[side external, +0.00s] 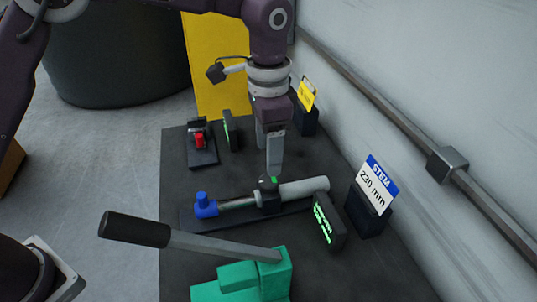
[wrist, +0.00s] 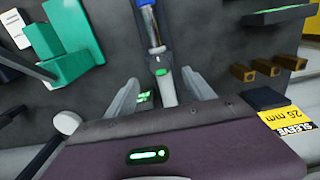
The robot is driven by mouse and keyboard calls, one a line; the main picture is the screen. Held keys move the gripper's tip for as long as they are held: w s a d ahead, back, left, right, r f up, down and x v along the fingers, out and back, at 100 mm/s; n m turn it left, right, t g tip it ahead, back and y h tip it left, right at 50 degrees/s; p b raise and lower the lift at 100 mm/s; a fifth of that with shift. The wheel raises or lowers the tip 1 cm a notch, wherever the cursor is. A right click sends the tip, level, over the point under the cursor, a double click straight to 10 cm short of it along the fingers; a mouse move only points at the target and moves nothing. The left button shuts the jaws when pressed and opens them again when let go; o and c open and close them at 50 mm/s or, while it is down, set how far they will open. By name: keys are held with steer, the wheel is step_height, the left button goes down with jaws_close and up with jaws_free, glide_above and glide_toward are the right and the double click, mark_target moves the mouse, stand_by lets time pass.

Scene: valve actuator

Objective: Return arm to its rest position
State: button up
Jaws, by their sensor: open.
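My gripper (side external: 271,165) points down just above the actuator assembly, its fingertips close to the dark block with a green light (side external: 268,196). The wrist view shows my gripper (wrist: 163,88) with its two fingers apart, one each side of the grey cylinder (wrist: 168,93). The assembly lies across the table: a blue end piece (side external: 205,208), a shiny rod (side external: 237,202), the dark block, and the light grey cylinder (side external: 305,189). I cannot tell whether a finger touches the assembly.
A green fixture (side external: 240,280) with a long black-handled lever (side external: 137,229) stands in front. A red part in a dark holder (side external: 200,141) sits back left. A grey wall (side external: 440,80) bounds the right.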

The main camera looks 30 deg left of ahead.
steer(key=s+a+r+n+t, duration=0.3)
steer(key=s+a+r+n, duration=0.1)
steer(key=s+a+r, duration=0.7)
steer(key=s+a+f+n+t, duration=0.1)
steer(key=s+a+n, duration=0.4)
steer(key=s, duration=1)
steer(key=shift+s+a+t, duration=0.35)
steer(key=shift+a+t, duration=0.45)
steer(key=shift+a, duration=0.2)
